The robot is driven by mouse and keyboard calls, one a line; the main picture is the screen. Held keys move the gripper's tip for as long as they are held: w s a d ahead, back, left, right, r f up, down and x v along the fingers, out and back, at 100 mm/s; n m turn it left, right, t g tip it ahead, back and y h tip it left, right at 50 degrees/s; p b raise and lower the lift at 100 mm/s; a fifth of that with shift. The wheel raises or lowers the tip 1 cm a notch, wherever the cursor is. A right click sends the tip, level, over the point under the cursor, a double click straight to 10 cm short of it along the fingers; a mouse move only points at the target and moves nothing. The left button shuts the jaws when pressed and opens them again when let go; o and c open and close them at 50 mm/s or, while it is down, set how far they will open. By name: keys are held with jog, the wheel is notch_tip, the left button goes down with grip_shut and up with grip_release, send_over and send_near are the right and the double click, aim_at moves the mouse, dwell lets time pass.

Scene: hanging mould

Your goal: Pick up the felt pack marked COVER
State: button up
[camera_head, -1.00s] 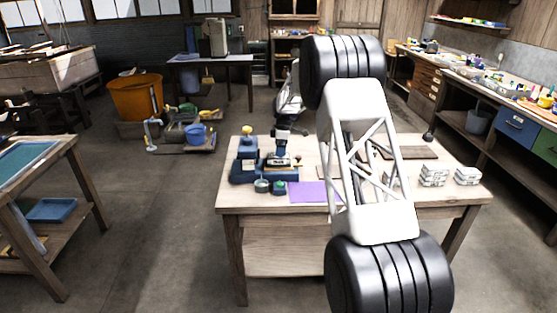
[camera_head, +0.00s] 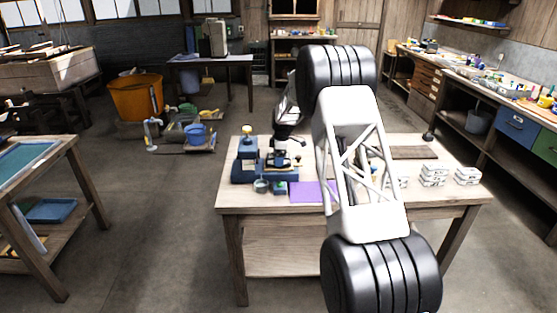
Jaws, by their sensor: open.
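Small white packs with dark markings lie at the right of the wooden table: one stack (camera_head: 433,175), another at the far right (camera_head: 467,175), and more partly behind my arm (camera_head: 402,182). Their lettering is too small to read, so I cannot tell which is marked COVER. My gripper (camera_head: 283,150) is over the left part of the table, near the blue equipment and well left of the packs. It is open, small in the view, and nothing shows in it. My arm's links hide the middle of the table.
Blue equipment (camera_head: 246,166) and a small round pot (camera_head: 261,186) stand at the table's left. A purple sheet (camera_head: 306,192) lies at the front middle, partly behind my arm. A dark brown board (camera_head: 413,152) lies at the back right. The table's front right is clear.

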jog(key=shift+c, duration=0.2)
jog(key=c, duration=1)
jog(key=shift+r, duration=0.15)
jog(key=shift+r, duration=1.45)
jog(key=shift+s+r, duration=0.15)
jog(key=shift+r, duration=0.1)
jog(key=s, duration=0.5)
jog(key=s+d+r, duration=0.1)
jog(key=s, duration=0.4)
jog(key=s+d, duration=0.1)
jog(key=s, duration=0.4)
jog(key=shift+s+r, duration=0.15)
jog(key=shift+s, duration=0.15)
